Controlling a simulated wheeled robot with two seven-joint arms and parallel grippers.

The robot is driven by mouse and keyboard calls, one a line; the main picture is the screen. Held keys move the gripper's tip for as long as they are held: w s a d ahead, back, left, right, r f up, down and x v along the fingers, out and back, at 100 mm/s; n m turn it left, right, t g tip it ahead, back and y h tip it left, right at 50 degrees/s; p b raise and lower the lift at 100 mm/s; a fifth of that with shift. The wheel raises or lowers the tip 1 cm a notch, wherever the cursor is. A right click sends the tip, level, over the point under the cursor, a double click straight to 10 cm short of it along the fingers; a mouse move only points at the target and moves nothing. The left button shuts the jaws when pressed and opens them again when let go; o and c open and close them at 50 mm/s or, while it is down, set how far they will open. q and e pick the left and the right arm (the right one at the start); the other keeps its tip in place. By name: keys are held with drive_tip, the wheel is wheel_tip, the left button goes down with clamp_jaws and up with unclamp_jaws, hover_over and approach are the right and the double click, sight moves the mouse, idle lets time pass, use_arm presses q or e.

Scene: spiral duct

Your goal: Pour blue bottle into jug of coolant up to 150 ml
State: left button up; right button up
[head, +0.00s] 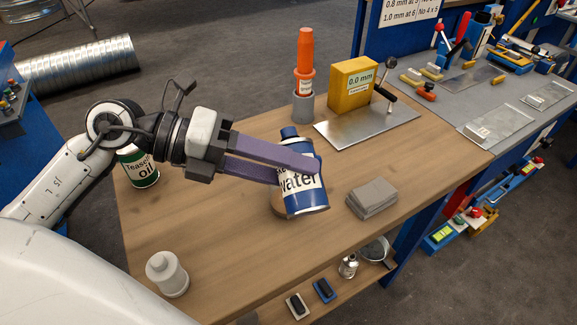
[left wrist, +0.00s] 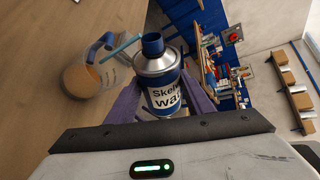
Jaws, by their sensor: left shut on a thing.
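A blue bottle (head: 306,199) with a white label reading "water" is held above the table, leaning slightly with its neck up and to the left. My left gripper (head: 296,170) has its purple fingers shut around the bottle's body. In the left wrist view the bottle (left wrist: 164,88) stands between the fingers, its open blue neck towards the top. A clear jug (left wrist: 86,76) with tan liquid inside stands on the table beside it. A thin teal strip lies between neck and jug; I cannot tell what it is. In the head view the jug is mostly hidden behind the bottle. The jug's marks are unreadable.
On the wooden table (head: 220,245) are an oil can (head: 140,168), a white container (head: 167,273), grey sheets (head: 372,197), an orange bottle (head: 305,60) and a yellow gauge (head: 352,86) on a metal plate.

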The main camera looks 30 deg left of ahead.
use_arm(q)
drive_tip(key=shift+s+f+n+h, duration=0.1)
drive_tip(key=shift+f+n+h, duration=0.15)
drive_tip(key=shift+n+h, duration=0.25)
idle(2.6)
drive_tip(key=shift+d+f+n+g+p, duration=0.2)
drive_tip(key=shift+n+g+p, duration=0.1)
drive_tip(key=shift+n, duration=0.3)
idle(2.7)
